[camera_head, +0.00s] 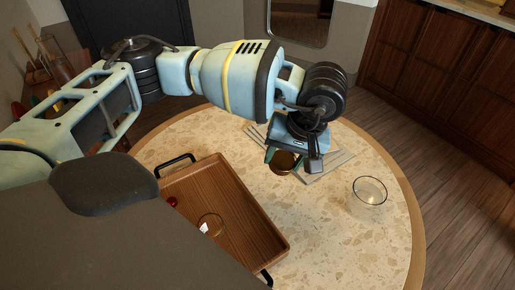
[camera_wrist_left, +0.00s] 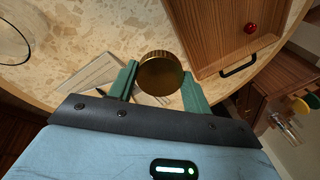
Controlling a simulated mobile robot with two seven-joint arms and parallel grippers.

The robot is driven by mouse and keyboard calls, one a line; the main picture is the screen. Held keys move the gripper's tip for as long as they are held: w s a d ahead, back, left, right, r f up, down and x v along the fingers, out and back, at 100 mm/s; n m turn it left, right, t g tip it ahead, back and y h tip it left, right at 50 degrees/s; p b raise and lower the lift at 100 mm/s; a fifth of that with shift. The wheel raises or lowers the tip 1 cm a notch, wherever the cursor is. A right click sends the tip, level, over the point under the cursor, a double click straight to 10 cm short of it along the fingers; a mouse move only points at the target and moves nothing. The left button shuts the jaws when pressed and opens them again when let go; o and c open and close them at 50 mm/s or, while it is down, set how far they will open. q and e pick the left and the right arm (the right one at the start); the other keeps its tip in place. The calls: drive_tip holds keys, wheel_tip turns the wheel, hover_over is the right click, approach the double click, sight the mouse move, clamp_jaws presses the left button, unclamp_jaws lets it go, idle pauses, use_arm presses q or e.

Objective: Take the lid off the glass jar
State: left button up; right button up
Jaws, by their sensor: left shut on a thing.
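My left gripper (camera_head: 283,160) is shut on a round gold-brown lid (camera_wrist_left: 161,72) with a ridged edge, held between its green fingers. No jar shows attached beneath the lid. An open clear glass vessel (camera_head: 369,191), which looks like the jar, stands on the round table to the right of the gripper, apart from it. Part of this glass also shows at the left edge of the left wrist view (camera_wrist_left: 14,40). My right gripper is not in view.
A wooden tray (camera_head: 250,222) with black handles lies left of the gripper, holding a small red thing (camera_head: 172,201) and a thin round ring-like outline. A pale napkin (camera_head: 335,160) with cutlery lies beneath the gripper. The speckled tabletop (camera_head: 345,245) is clear at the front.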

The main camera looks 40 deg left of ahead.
sight(281, 187)
use_arm(q)
drive_tip(key=n, duration=0.2)
drive_tip(key=w+n+g, duration=0.1)
drive_tip(key=n, duration=0.1)
drive_tip(key=f+n+h, duration=0.1)
drive_tip(key=n, duration=0.1)
drive_tip(key=shift+w+f+n, duration=0.1)
drive_tip(key=shift+w+n, duration=0.1)
drive_tip(key=shift+n, duration=0.1)
drive_tip(key=n, duration=0.2)
drive_tip(key=n+h, duration=0.1)
drive_tip(key=shift+w+a+f+n, duration=0.1)
drive_tip(key=shift+w+f+n, duration=0.25)
drive_tip(key=shift+w+n, duration=0.05)
drive_tip(key=w+f+n, duration=0.1)
drive_tip(key=n, duration=0.4)
drive_tip(key=w+a+f+n, duration=0.1)
drive_tip(key=n, duration=0.5)
drive_tip(key=a+f+n+t+h, duration=0.1)
drive_tip(key=f+n, duration=0.1)
drive_tip(key=n, duration=0.4)
drive_tip(key=shift+w+a, duration=0.2)
drive_tip(key=shift+w, duration=0.2)
drive_tip(key=shift+f, duration=5)
drive_tip(key=shift+f, duration=0.1)
